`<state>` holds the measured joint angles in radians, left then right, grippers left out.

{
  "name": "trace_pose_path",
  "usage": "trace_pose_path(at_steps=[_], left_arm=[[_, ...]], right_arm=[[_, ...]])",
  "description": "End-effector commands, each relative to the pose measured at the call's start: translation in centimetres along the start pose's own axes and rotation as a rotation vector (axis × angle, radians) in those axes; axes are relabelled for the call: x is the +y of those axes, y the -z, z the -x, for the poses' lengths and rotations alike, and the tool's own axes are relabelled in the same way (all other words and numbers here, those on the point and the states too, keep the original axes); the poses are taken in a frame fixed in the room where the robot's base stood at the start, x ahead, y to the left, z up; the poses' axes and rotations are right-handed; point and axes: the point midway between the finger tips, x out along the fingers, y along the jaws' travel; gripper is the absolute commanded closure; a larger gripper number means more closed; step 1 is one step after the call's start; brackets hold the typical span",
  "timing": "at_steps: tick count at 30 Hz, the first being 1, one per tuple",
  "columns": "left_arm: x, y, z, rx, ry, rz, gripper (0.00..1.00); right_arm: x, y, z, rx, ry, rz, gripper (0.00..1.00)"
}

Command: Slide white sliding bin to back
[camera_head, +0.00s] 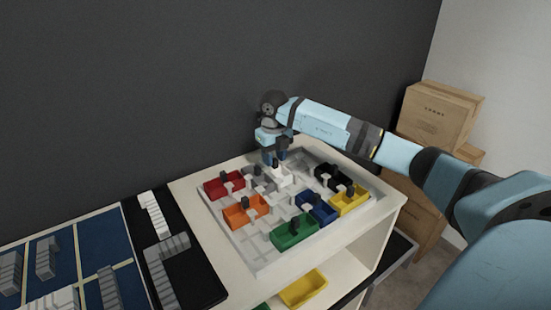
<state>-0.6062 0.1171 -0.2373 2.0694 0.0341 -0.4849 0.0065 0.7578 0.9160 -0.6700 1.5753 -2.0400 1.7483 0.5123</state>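The white sliding bin (283,178) sits in the back middle part of the grey tray (243,241) on the cabinet top. My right gripper (275,162) points down right at the white bin, at its small dark knob. The fingers and the knob overlap in the picture, so I cannot tell whether the gripper is open or shut on it. My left gripper is not in view.
The tray also holds a red bin (217,190), an orange bin (239,217), a green bin (295,232), a blue bin (324,214), a yellow bin (350,207) and a black bin (325,180). A dark wall stands behind. Cartons (436,115) are stacked at right.

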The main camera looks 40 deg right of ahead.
Motion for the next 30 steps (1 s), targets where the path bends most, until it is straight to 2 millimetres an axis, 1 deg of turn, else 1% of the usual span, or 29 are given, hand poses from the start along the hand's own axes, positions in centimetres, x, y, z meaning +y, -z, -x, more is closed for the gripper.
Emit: trace_pose_path(at_steps=[8, 11, 13, 17, 24, 27, 30], left_arm=[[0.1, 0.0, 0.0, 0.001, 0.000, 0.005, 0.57], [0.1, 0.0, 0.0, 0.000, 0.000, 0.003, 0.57], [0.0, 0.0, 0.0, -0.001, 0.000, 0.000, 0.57], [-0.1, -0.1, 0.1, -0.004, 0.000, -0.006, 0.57], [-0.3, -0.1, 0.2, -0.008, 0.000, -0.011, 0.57], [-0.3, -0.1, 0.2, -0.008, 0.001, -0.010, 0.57], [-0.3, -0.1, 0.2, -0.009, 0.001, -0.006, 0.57]], right_arm=[[0.1, 0.1, -0.2, 0.005, 0.000, 0.002, 0.57], [0.1, 0.1, 0.2, 0.005, 0.000, 0.003, 0.57], [0.1, 0.1, 1.0, 0.004, 0.000, 0.003, 0.57], [0.1, 0.0, 3.4, 0.001, 0.000, 0.004, 0.57], [0.1, 0.0, 9.0, 0.001, 0.000, 0.003, 0.57], [0.1, -0.1, 10.9, 0.002, 0.000, 0.003, 0.57], [0.1, -0.1, 12.3, 0.003, 0.000, 0.003, 0.57]])
